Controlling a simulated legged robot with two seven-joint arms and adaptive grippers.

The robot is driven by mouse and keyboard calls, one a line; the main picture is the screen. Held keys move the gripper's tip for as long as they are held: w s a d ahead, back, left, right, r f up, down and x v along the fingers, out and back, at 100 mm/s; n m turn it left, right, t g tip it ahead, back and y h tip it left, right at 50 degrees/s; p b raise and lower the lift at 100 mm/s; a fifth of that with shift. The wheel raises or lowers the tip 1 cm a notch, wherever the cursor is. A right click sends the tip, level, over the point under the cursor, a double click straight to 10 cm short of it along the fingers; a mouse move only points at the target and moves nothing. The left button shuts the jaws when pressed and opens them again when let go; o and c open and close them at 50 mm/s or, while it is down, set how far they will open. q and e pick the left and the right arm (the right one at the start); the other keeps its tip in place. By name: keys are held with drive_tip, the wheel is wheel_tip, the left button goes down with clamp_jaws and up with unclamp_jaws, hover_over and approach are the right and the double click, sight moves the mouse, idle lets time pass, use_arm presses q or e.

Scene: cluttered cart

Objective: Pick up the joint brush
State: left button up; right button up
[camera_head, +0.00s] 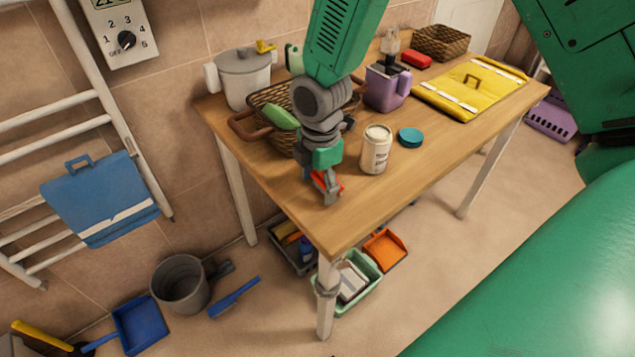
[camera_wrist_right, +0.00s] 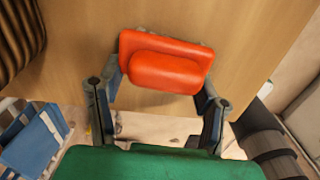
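An orange-red piece, which looks like the joint brush (camera_wrist_right: 165,62), lies over the wooden tabletop in the right wrist view. A small part of it shows beside my gripper in the head view (camera_head: 322,182). My right gripper (camera_wrist_right: 162,84) has its fingers spread wide, one at each side of the piece. The piece hides part of the fingers, so contact cannot be made out. In the head view my right gripper (camera_head: 330,196) points down at the table's near corner. My left gripper is not in view.
The wooden table (camera_head: 440,150) bears a white tub (camera_head: 376,150), a teal lid (camera_head: 410,137), a purple jug (camera_head: 386,90), a wicker basket (camera_head: 270,98), a grey pot (camera_head: 243,76) and a yellow folder (camera_head: 466,92). Bins and dustpans stand on the floor.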

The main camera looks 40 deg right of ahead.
sight(321, 182)
drive_tip(key=shift+s+d+f, duration=0.2)
drive_tip(key=shift+d+f, duration=0.05)
drive_tip(key=shift+d, duration=0.55)
drive_tip(key=shift+c, duration=0.6)
drive_tip(key=shift+s, duration=0.1)
drive_tip(key=shift+a+r, duration=0.2)
drive_tip(key=shift+r, duration=0.1)
drive_tip(key=r, duration=0.3)
drive_tip(key=r+p, duration=0.1)
drive_tip(key=r, duration=0.2)
drive_tip(key=r+p, duration=0.1)
drive_tip(key=r, duration=0.2)
drive_tip(key=shift+w+a, duration=0.2)
drive_tip(key=shift+a, duration=0.15)
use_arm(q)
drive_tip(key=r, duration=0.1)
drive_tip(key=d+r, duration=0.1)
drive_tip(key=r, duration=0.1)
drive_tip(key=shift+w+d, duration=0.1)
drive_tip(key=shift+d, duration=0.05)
use_arm(e)
drive_tip(key=shift+d+r, duration=0.2)
drive_tip(key=shift+d, duration=0.05)
drive_tip(key=shift+a, duration=0.1)
